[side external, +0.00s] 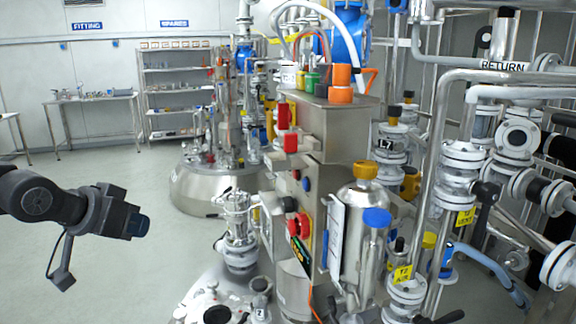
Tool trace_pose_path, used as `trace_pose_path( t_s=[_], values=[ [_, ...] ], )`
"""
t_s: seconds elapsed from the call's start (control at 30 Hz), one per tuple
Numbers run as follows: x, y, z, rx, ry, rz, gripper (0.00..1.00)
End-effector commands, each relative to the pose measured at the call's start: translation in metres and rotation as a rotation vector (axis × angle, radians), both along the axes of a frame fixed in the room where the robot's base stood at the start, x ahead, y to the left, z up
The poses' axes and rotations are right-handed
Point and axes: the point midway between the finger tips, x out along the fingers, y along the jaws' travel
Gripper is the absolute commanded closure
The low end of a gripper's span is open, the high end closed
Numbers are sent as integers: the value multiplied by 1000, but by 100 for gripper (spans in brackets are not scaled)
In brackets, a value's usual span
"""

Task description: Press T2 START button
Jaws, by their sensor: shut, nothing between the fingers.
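My gripper (140,226) is at the left, dark and shut with nothing in it, pointing right. It hangs in open air, well apart from the equipment. A steel control box (318,140) stands in the middle. A yellow tag reading T2 AIR (402,274) hangs at the lower right.
Steel vessels, including one with a yellow cap (366,170), and pipes with flanged valves (460,170) crowd the right. A glass-and-steel fitting (239,235) stands left of the box. A shelf (180,90) and workbench (95,98) are far back. Floor between gripper and equipment is clear.

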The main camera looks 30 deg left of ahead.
Motion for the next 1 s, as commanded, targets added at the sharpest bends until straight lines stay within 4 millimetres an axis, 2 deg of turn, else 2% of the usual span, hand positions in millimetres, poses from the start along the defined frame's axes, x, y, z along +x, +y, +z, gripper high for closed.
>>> trace_pose_path(
  t_s=[0.03, 0.2, 0.5, 0.7, 0.8, 1.0],
  values=[
    [23, 0, 3, -15, -50, 10, 100],
    [94, -1, 18, -79, -258, 45, 100],
    [198, -4, 24, -214, -620, 68, 100],
    [241, -6, 15, -304, -826, 59, 100],
    [252, -7, 10, -337, -900, 51, 100],
    [260, -8, 6, -370, -973, 41, 100]
  ],
)
